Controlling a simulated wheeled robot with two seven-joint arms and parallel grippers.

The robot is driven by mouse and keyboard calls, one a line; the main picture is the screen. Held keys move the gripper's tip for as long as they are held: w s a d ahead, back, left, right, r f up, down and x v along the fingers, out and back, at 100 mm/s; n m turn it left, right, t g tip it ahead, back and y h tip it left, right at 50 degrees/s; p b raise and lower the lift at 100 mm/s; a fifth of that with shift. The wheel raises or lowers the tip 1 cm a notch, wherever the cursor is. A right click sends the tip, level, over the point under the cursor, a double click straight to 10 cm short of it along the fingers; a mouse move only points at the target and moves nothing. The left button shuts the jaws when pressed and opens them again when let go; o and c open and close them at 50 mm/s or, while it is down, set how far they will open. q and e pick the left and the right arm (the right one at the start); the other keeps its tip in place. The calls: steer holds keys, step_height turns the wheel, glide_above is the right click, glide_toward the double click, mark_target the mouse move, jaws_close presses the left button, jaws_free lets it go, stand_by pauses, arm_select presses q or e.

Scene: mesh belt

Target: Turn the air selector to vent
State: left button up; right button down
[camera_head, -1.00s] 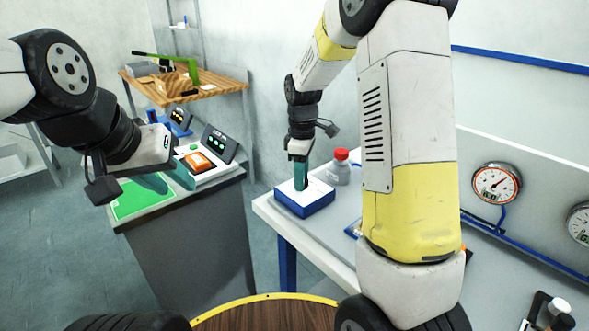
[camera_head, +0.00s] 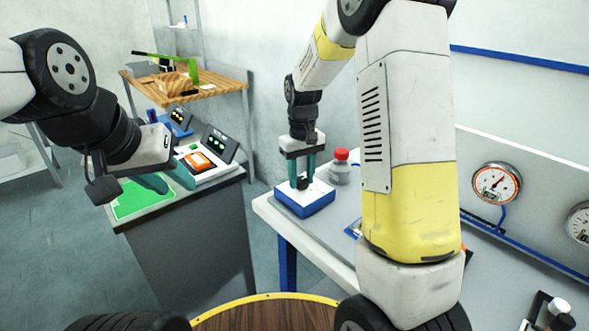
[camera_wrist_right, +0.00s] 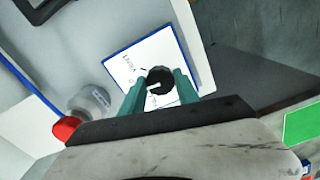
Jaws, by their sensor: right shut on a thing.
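The air selector is a low blue box (camera_head: 310,205) with a white top, near the left end of the grey bench. Its round black knob (camera_wrist_right: 160,79) has a white pointer mark and shows between my right fingers in the right wrist view. My right gripper (camera_head: 303,184) points down over the box and is shut on the knob, a teal finger on each side. The white top carries small dark lettering (camera_wrist_right: 131,68), too small to read surely. My left gripper (camera_head: 172,183) hangs over the green-topped counter at left, fingers apart, apparently empty.
Pressure gauges (camera_head: 496,183) and blue pipes line the panel at right. The left counter has a green mat (camera_head: 140,200) and small display units (camera_head: 219,143). A wooden-topped table (camera_head: 205,84) stands behind.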

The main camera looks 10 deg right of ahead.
mark_target(301, 180)
steer(key=m, duration=0.4)
steer(key=shift+m, duration=0.3)
steer(key=shift+r+m, duration=0.1)
steer(key=shift+m, duration=1.5)
steer(key=c, duration=0.9)
jaws_free()
step_height(301, 180, up, 7)
steer(key=shift+r, duration=0.35)
